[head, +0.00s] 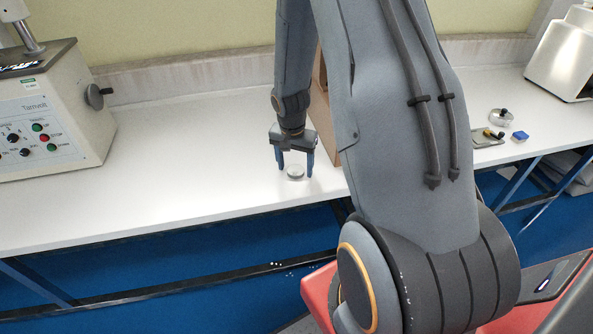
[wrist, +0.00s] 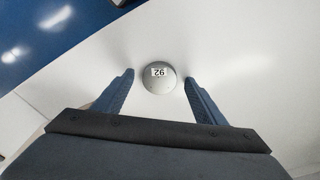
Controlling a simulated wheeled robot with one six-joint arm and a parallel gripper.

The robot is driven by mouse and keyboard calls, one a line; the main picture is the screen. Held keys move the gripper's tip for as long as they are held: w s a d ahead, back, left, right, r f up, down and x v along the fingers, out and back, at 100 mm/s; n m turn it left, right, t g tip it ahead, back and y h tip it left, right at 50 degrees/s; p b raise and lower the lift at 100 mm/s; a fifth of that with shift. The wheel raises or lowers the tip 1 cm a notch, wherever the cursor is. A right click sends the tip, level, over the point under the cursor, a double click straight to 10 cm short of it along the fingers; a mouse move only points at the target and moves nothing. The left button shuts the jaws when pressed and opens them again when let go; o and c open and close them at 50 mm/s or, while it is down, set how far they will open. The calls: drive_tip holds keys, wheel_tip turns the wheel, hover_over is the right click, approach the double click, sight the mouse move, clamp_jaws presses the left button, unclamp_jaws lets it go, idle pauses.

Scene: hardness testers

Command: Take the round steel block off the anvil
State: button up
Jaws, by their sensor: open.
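The round steel block (head: 295,173) is a small silver disc near the front edge of the white bench. In the wrist view the steel block (wrist: 158,80) shows a white label with dark digits on its top. My gripper (head: 296,170) points down over it, open, with one finger on each side. In the wrist view my gripper's fingers (wrist: 159,78) show gaps to the block on both sides. The block seems to lie on the bench top; I see no anvil under it.
A brown upright thing (head: 322,110) is partly hidden behind my arm. At the right are a cream machine (head: 565,55), a silver round piece (head: 502,118) and a small blue block (head: 519,136). The bench left of my gripper is clear.

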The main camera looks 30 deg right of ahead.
drive_tip(key=c, duration=1.5)
